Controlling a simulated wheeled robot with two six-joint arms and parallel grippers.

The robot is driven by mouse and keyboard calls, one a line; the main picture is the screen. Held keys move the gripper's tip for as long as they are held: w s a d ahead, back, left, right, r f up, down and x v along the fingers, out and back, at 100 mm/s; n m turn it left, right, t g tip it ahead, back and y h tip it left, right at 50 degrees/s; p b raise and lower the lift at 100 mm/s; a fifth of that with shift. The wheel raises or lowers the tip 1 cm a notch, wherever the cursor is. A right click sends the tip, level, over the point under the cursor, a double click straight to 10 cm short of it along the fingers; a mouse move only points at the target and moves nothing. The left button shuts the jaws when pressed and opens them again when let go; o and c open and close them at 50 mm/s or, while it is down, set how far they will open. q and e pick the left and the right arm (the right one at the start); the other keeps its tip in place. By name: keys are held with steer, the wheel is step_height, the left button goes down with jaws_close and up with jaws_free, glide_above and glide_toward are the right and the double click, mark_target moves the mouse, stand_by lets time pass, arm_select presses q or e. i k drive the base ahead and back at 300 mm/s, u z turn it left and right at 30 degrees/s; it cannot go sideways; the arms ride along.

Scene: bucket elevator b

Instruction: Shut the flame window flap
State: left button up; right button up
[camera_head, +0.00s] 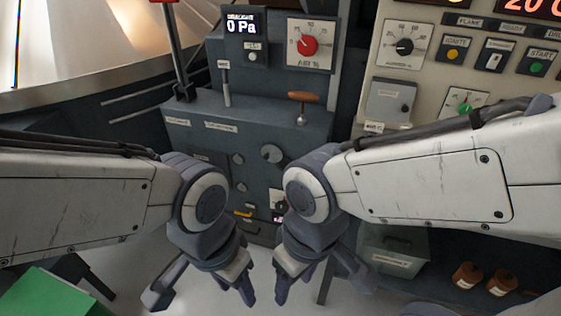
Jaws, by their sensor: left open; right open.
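A grey square plate with a small dark knob (391,101) is on the cream panel at the upper right, above my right forearm. It looks like the flame window flap, but its label is too small to read. I cannot tell whether it lies flush or stands ajar. My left gripper (203,289) is open and empty, pointing down over the floor at the lower middle. My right gripper (320,284) is open and empty beside it, pointing down. Both are well below the plate and apart from it.
A dark console (190,135) with levers and a wooden-handled knob (304,97) stands ahead. The cream panel has a dial (404,46) and buttons. A grey bin (398,250) and brown canisters (467,275) sit at the lower right. A green box (50,295) is at the lower left.

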mark_target(271, 153)
steer(key=u, duration=0.25)
steer(key=i, duration=0.95)
steer(key=z, duration=0.4)
